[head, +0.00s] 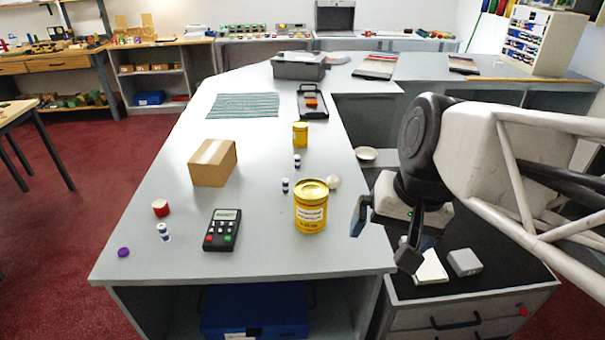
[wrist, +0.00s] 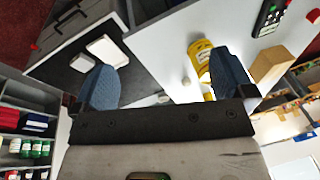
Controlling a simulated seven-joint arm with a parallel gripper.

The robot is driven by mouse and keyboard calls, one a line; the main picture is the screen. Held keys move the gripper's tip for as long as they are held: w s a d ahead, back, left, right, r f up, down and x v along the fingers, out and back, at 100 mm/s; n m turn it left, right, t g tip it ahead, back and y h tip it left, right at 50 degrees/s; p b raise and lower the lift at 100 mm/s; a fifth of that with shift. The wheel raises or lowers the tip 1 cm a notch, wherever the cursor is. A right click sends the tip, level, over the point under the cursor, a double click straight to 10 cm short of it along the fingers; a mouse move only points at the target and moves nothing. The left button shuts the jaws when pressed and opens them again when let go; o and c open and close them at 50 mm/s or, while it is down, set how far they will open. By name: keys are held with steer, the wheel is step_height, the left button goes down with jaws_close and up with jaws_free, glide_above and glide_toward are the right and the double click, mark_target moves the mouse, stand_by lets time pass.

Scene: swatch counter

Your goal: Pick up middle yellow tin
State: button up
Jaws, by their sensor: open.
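Two yellow tins show in the head view. A large tin with a white label (head: 310,212) stands upright near the counter's front right. A smaller yellow tin (head: 300,134) stands farther back; I cannot tell which is the middle one. My gripper (head: 385,237) is open and empty, right of the large tin and beyond the counter's right edge, apart from both tins. In the wrist view, a labelled yellow tin (wrist: 197,55) shows near the right finger of my gripper (wrist: 165,80), with a bit of yellow (wrist: 208,93) below it, partly hidden by that finger.
On the counter (head: 265,255) are a cardboard box (head: 208,167), a black keypad device (head: 222,230), several small blue-and-white vials, a red-topped jar (head: 160,208) and a purple lid (head: 123,252). A lower black surface holds a grey block (head: 464,262).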

steer(key=w+a+f+m+y, duration=0.1)
steer(key=w+a+m+y, duration=0.2)
steer(key=a+m+y, duration=0.15)
step_height(320, 180, up, 2)
steer(key=m+t+y, duration=0.8)
steer(key=m+t, duration=0.1)
steer(key=m, duration=1)
glide_above(326, 202)
steer(key=v, duration=0.4)
step_height(326, 202, down, 15)
steer(key=shift+s+r, duration=0.15)
steer(key=shift+r, duration=0.05)
steer(key=shift+a, duration=0.15)
steer(key=shift+x, duration=1.25)
steer(key=shift+x, duration=2.6)
